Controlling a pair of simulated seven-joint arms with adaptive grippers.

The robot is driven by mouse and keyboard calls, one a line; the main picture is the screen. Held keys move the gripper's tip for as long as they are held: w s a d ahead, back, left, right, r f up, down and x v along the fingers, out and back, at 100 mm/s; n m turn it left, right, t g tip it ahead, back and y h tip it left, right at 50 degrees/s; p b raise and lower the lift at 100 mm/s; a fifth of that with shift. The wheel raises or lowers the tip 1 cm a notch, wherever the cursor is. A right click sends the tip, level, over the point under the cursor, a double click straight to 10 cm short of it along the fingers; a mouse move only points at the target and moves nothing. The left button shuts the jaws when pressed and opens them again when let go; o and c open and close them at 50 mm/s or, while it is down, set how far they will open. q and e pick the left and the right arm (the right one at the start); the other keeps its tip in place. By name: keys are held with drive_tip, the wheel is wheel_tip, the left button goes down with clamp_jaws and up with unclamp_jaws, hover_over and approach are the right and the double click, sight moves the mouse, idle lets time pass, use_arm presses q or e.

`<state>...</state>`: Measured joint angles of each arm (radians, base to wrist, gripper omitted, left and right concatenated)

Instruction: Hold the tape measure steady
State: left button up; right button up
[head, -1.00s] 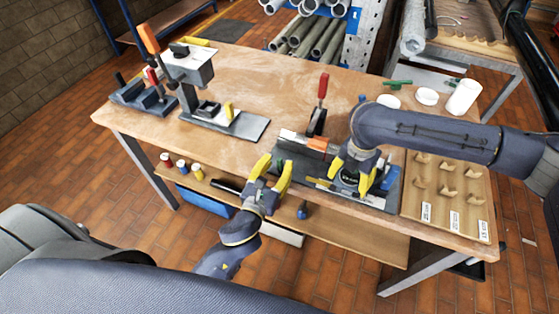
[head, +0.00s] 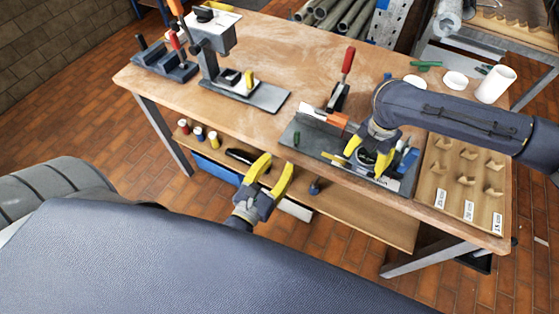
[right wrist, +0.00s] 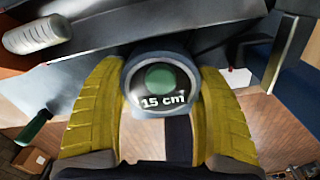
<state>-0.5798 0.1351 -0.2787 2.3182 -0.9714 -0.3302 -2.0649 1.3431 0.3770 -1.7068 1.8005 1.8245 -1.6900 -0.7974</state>
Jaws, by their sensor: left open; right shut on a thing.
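My right gripper (head: 368,158) is over the grey fixture plate (head: 312,139) on the bench's front right. In the right wrist view its yellow fingers are shut around a round grey body with a green centre, marked "15 cm", apparently the tape measure (right wrist: 158,80). The fingers hide its sides. In the head view it is small and mostly covered by the gripper. My left gripper (head: 275,166) is open and empty, in front of the bench's front edge, left of the fixture plate and apart from it.
A red-handled clamp (head: 342,82) stands behind the fixture. A wooden board with labels (head: 455,185) lies right of it. A grey press stand (head: 215,40) is at the back left. The bench middle (head: 290,60) is clear.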

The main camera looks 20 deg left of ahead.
drive_tip(key=o, duration=1.6)
drive_tip(key=shift+o, duration=0.2)
